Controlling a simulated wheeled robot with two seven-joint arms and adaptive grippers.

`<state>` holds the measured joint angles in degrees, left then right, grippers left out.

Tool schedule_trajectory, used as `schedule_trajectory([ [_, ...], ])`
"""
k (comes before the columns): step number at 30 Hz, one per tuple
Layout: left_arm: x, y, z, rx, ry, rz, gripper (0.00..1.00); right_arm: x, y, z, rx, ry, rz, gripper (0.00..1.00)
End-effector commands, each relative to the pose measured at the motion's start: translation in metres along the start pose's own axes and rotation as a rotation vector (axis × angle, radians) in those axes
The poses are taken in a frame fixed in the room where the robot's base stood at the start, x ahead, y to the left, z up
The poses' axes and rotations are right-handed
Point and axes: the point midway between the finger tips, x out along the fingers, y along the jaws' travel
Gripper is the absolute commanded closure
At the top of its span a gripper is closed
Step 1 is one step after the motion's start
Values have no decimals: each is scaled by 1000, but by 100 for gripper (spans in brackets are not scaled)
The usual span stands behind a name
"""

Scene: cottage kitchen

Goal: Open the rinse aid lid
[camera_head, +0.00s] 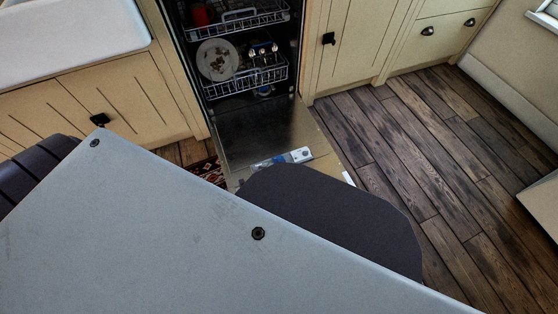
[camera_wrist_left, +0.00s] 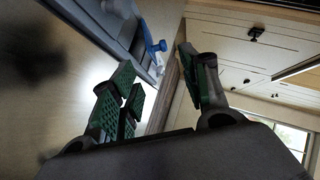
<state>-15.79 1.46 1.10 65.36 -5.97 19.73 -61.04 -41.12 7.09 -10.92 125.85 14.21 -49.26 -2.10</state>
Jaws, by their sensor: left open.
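The dishwasher's door (camera_head: 262,128) is folded down. A grey dispenser with blue parts (camera_head: 283,159) sits on its inner face, partly cut off by a dark shape in front. In the left wrist view a blue piece (camera_wrist_left: 159,46) stands out at the dispenser; it may be the rinse aid lid, but whether it is open I cannot tell. My left gripper (camera_wrist_left: 163,93) is open and empty, its green-padded fingers apart. The blue piece shows beyond the gap between the fingertips, apart from them. I cannot make out this gripper clearly in the head view. My right gripper is not in view.
The upper rack (camera_head: 240,18) and lower rack (camera_head: 245,75) hold dishes, including a plate (camera_head: 218,60). Cabinets flank the dishwasher; a white sink (camera_head: 65,40) is at left. The wooden floor (camera_head: 440,140) at right is clear. A large grey surface blocks the foreground.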

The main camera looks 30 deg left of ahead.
Motion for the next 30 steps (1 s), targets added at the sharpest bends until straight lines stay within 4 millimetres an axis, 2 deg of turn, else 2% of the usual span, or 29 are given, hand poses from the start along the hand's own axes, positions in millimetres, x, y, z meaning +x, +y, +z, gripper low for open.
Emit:
schedule_trajectory([
  [18,57,1,1,0,0,-2,54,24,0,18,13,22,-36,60],
  [30,89,1,0,0,1,-1,54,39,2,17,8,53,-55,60],
])
